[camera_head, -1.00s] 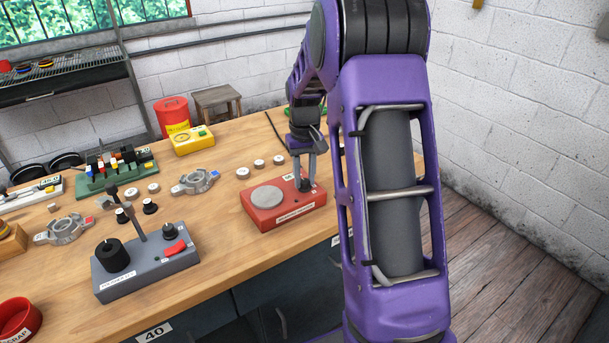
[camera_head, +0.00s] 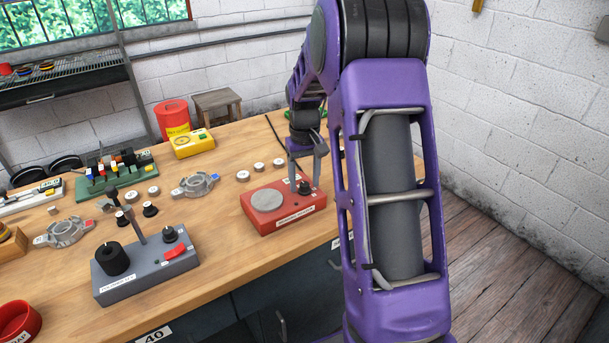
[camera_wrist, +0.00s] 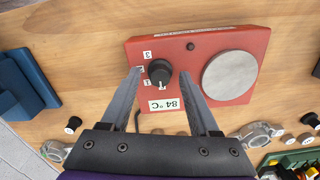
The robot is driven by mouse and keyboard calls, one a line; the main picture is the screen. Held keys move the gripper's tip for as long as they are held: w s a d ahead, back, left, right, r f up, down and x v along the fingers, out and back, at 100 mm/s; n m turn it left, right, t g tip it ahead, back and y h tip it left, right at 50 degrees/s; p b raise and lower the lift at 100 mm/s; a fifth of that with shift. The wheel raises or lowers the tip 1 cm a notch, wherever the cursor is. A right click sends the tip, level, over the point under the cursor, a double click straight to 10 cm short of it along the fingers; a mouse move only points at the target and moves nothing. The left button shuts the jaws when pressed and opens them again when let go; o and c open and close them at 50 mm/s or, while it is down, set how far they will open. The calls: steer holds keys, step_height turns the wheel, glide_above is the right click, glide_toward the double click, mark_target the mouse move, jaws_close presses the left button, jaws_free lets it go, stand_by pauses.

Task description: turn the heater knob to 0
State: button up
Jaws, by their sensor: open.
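The red heater (camera_head: 288,221) sits on the bench, with a round grey plate (camera_head: 267,199) on top and a black knob (camera_head: 304,187) on its right. In the wrist view the heater (camera_wrist: 197,42) appears upside down. Its knob (camera_wrist: 160,72) is between my open fingers, which look apart from it. A white mark is on the knob's lower side in that view; the number it points at is too small to read surely. A label (camera_wrist: 164,105) reads 84 °C. My gripper (camera_head: 305,176) is open and empty, just above the knob.
A grey box (camera_head: 150,268) with a black cylinder, a post and a red switch stands left of the heater. Metal housings (camera_head: 196,184) and small round parts (camera_head: 242,176) lie behind. A yellow box (camera_head: 192,143) is further back. Bare bench lies in front of the heater.

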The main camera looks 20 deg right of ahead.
mark_target(304, 183)
step_height(304, 183, up, 18)
steer(key=p, duration=0.1)
steer(key=shift+f+p, duration=0.25)
steer(key=shift+p, duration=0.1)
